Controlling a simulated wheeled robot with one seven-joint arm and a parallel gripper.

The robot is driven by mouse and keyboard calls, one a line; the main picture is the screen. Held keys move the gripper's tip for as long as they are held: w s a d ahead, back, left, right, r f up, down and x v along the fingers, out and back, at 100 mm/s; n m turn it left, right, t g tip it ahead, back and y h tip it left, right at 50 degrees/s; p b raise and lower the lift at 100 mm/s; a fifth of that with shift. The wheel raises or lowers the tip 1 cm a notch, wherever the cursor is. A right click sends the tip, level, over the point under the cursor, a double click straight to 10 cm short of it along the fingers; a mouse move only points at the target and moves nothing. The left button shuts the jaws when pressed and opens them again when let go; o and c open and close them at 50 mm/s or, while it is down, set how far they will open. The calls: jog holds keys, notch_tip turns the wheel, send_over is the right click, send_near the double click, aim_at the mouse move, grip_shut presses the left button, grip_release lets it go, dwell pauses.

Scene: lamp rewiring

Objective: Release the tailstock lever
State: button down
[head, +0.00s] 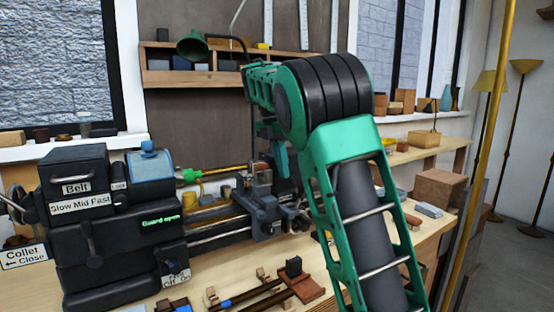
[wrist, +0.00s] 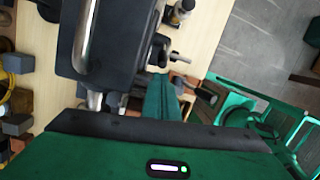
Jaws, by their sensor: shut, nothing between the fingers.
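In the wrist view, a dark machine block (wrist: 125,40) with a bright metal bar, apparently the tailstock, fills the upper middle. A lever with a dark rounded grip (wrist: 206,93) sticks out at its lower right. My gripper (wrist: 165,92) shows as green fingers close together, with nothing visible between them. Its tips are just left of the lever; I cannot tell whether they touch it. In the head view, my green arm covers the right end of the lathe (head: 120,220), so the tailstock and lever are mostly hidden there.
A short metal handle (wrist: 178,57) juts from the block near my fingers. The lathe carriage (head: 265,220) has projecting handles. Loose parts, including a brown wooden block (head: 308,287), lie on the bench front. A wooden box (head: 438,188) stands right of my arm.

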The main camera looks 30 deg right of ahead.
jog(key=shift+x, duration=1.6)
jog(key=shift+r, duration=0.1)
